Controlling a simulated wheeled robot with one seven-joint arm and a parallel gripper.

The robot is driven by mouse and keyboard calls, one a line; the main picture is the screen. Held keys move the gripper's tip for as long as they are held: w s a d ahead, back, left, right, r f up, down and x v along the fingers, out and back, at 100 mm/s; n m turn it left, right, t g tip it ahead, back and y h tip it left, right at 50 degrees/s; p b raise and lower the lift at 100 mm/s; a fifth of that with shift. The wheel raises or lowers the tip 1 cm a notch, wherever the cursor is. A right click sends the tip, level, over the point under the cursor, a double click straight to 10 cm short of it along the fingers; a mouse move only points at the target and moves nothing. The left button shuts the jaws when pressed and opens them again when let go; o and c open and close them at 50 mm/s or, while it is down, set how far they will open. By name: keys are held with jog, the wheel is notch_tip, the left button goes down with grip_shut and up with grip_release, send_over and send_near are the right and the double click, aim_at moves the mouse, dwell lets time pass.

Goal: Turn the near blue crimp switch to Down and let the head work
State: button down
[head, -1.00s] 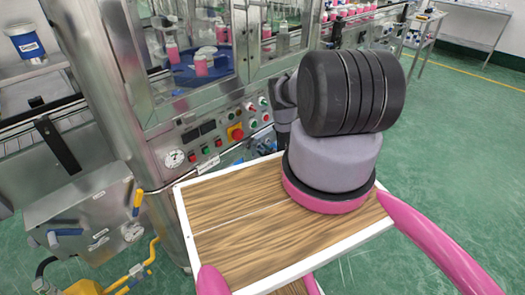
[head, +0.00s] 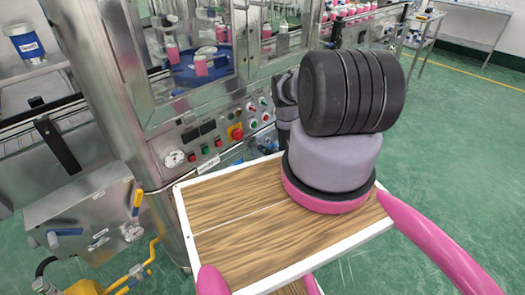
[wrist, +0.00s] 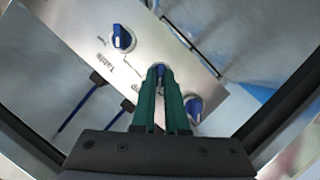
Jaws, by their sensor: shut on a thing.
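In the wrist view a slanted metal panel (wrist: 82,18) carries three blue switches. My gripper (wrist: 161,78) has its green fingers closed around the middle blue switch (wrist: 159,68); only the top of its knob shows between the tips. Another blue switch (wrist: 122,38) sits to the upper left, near the word "Table". A third blue switch (wrist: 193,107) sits to the lower right, beside my right finger. The label by the middle switch is mostly covered by the fingers, so its setting cannot be read. In the head view my arm hides the gripper and this panel.
The steel machine (head: 150,100) has glass doors with pink bottles inside. A front panel holds a red emergency button (head: 236,133) and several small buttons. A grey valve box (head: 85,215) with a yellow handle stands at the left. Green floor is clear at the right.

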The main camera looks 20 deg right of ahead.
jog(key=shift+w+d+m+g+y, duration=0.15)
jog(key=shift+m+g+y, duration=0.3)
jog(key=shift+m+y, duration=1.1)
jog(key=shift+d+m+g+y, duration=0.35)
jog(key=shift+m+y, duration=0.45)
jog(key=shift+m, duration=1.45)
jog(key=shift+w+d+m+g+y, duration=0.15)
jog(key=shift+m+g+y, duration=0.35)
jog(key=shift+m+y, duration=1.05)
jog(key=shift+s+m, duration=0.1)
jog(key=shift+m, duration=0.35)
jog(key=c, duration=0.9)
grip_release()
jog(key=shift+h, duration=0.3)
jog(key=shift+c, duration=0.2)
jog(key=v, duration=1)
jog(key=shift+s+d, duration=0.2)
jog(key=shift+s, duration=0.1)
